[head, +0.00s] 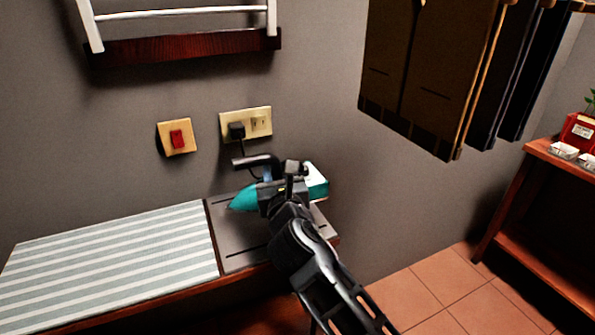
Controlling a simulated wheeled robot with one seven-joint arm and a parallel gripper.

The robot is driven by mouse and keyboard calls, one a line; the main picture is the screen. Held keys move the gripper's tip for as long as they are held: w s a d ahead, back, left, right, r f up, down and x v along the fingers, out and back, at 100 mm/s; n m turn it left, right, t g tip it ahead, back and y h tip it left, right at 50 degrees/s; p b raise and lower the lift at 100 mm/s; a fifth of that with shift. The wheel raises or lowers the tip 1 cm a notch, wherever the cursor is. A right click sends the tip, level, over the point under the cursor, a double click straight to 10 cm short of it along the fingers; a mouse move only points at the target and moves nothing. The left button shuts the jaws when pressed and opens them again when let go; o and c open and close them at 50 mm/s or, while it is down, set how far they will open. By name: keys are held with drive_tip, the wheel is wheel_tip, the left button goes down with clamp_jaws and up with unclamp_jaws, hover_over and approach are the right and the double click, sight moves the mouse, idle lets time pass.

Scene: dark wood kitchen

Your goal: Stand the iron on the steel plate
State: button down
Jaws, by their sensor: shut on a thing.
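The iron (244,199) is teal and white with a dark handle. Its pointed teal end faces left, and its white and teal rear end shows to the right of my gripper. My gripper (284,184) is shut on the iron; the fingertips and the exact grip are partly hidden by my arm. The steel plate (240,246) is a grey panel at the right end of the ironing board. The iron lies roughly level over the plate's back part. I cannot tell whether it touches the plate.
The striped ironing board (110,262) extends left. A socket (259,122) with a black plug and a red switch (177,139) are on the wall behind. Hanging clothes (430,75) are at upper right. A wooden shelf (545,240) stands at right, with open tiled floor before it.

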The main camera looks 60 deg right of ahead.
drive_tip(key=shift+w+a+f, duration=0.25)
drive_tip(key=shift+w+a, duration=0.05)
drive_tip(key=shift+w, duration=0.2)
drive_tip(key=shift+w+a+f, duration=0.2)
drive_tip(key=shift+w+a, duration=0.05)
drive_tip(key=shift+w, duration=0.2)
drive_tip(key=shift+f+b, duration=0.95)
drive_tip(key=shift+f, duration=1.05)
drive_tip(key=shift+f, duration=0.15)
drive_tip(key=c, duration=0.8)
unclamp_jaws()
drive_tip(key=shift+f, duration=0.1)
drive_tip(key=v, duration=1.2)
drive_tip(key=shift+b, duration=0.35)
